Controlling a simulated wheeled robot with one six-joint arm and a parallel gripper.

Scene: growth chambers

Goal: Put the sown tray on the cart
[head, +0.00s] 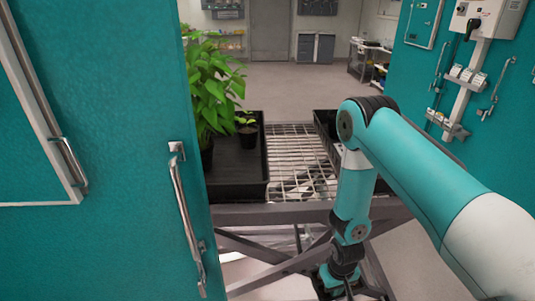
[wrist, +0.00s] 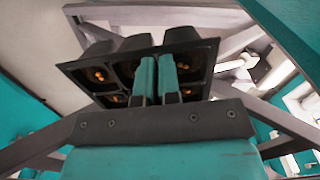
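The sown tray (wrist: 205,52) is a small black tray with several cells holding orange-brown seeds, seen in the wrist view. My gripper (wrist: 157,62) has its two teal fingers close together over the tray, apparently closed on a divider or rim between them. The tray looks tilted in that view, with the floor and grey frame bars behind it. In the head view my gripper (head: 346,290) hangs low at the bottom edge, in front of the grey cart (head: 300,213); the tray cannot be made out there. The cart has a wire-mesh top and crossed legs.
A black tray (head: 232,172) with leafy plants (head: 213,85) fills the cart's left side. Another dark tray (head: 325,118) is partly hidden behind my arm. Bare mesh (head: 295,160) lies between them. A teal door (head: 110,130) with a handle stands close on the left.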

